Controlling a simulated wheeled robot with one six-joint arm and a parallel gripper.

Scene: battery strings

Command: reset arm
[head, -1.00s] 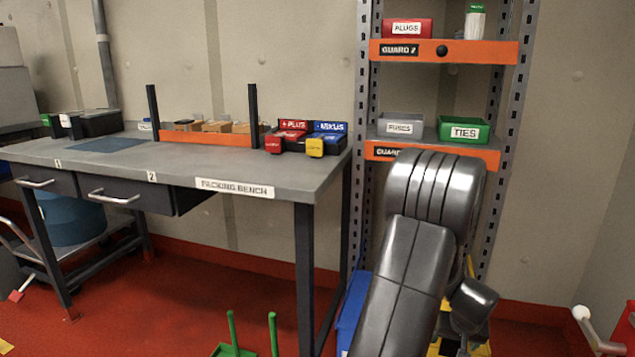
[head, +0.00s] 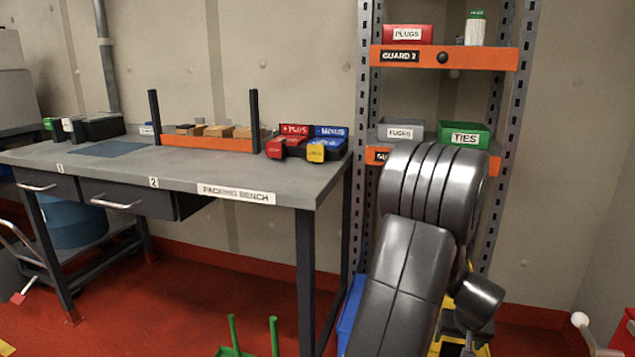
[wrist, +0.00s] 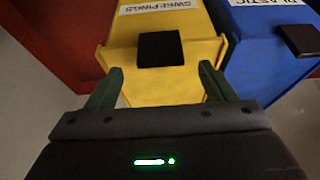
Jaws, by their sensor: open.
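My gripper (wrist: 160,92) shows in the wrist view with its two green fingers spread apart and nothing between them. Beyond the fingers is a yellow bin (wrist: 195,65) labelled SWEEPINGS, with a dark block on its front. I cannot tell how far the fingertips are from it. In the head view my arm stands bent in front of the shelf rack, and the gripper end is hidden behind or below it.
A blue bin (wrist: 262,50) labelled PLASTIC stands beside the yellow one. The packing bench (head: 130,170) is at left, with red and blue battery bins near its right end. The shelf rack (head: 445,57) holds a green TIES bin (head: 463,135).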

